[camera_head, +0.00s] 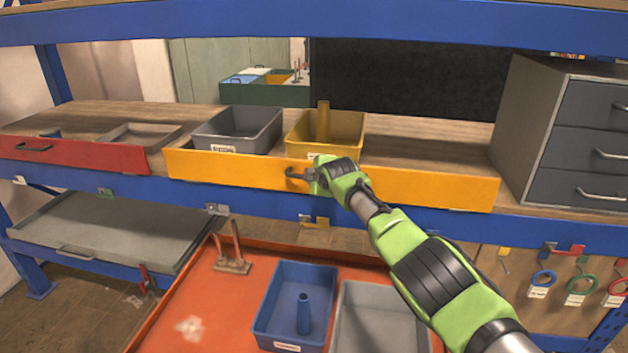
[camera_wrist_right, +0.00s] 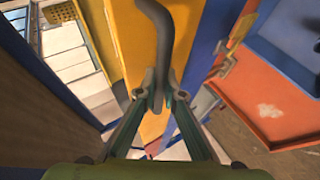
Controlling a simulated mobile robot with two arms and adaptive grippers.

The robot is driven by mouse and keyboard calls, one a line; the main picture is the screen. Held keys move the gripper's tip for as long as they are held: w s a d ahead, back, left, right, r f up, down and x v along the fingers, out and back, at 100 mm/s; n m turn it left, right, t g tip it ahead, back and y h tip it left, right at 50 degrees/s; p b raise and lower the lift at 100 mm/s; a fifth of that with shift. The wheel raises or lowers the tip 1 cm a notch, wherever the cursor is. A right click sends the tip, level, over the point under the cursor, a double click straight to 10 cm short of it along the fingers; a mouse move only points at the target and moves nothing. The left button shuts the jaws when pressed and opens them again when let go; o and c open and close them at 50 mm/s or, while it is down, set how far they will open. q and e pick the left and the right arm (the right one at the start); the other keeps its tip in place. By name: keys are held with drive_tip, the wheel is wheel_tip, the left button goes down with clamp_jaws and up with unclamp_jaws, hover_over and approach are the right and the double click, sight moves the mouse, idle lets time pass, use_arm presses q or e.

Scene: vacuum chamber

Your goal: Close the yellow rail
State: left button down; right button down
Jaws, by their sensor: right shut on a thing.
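The yellow rail (camera_head: 430,188) is a long flat front panel along the shelf's front edge, above a blue beam. Its dark curved handle (camera_head: 291,174) is near the rail's middle. My right gripper (camera_head: 308,176), on the green arm from the lower right, is at this handle. In the wrist view the right gripper's fingers (camera_wrist_right: 160,100) close around the grey handle bar (camera_wrist_right: 165,45), with the yellow rail (camera_wrist_right: 135,50) behind it. The gripper hides part of the handle and rail. My left gripper is out of view.
On the shelf behind the rail stand a grey bin (camera_head: 262,138) and a yellow bin (camera_head: 352,135). A red rail (camera_head: 90,155) is at left, a grey drawer cabinet (camera_head: 530,115) at right. Below, an orange tray (camera_head: 175,320) holds a blue bin (camera_head: 276,300) and a grey bin.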

drive_tip(key=shift+r, duration=0.1)
idle(0.3)
drive_tip(key=c, duration=2.1)
unclamp_jaws()
drive_tip(key=shift+c, duration=0.2)
drive_tip(key=shift+s+r, duration=0.1)
drive_tip(key=shift+s+d+r, duration=0.2)
drive_tip(key=shift+s+r, duration=0.1)
drive_tip(key=shift+s, duration=0.15)
drive_tip(key=v, duration=1)
drive_tip(key=shift+s+r, duration=0.2)
drive_tip(key=shift+s, duration=0.2)
